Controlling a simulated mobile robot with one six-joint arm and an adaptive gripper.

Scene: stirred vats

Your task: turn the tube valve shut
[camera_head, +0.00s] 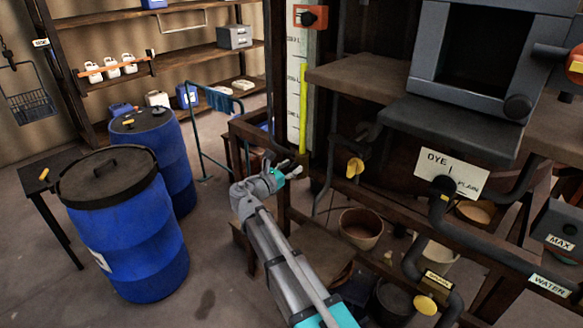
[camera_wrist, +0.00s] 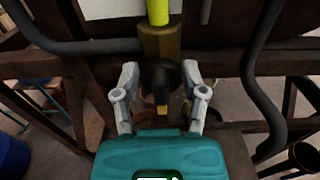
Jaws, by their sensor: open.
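The tube valve's dark knob (camera_wrist: 160,78) shows in the wrist view, below a brass-brown block (camera_wrist: 163,43) at the foot of the yellow tube (camera_wrist: 158,12). Its yellow-tipped end points down in the picture. My gripper (camera_wrist: 160,71) is open, with one finger on each side of the knob; I cannot tell whether either finger touches it. In the head view my gripper (camera_head: 287,167) is just below the yellow-filled sight tube (camera_head: 303,112) on its white scale board. The knob cannot be made out there.
A dark pipe (camera_wrist: 262,80) runs down right of the knob, and another pipe (camera_wrist: 75,46) crosses at left. Blue drums (camera_head: 127,235) stand at left. A bucket (camera_head: 361,229) is below the frame.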

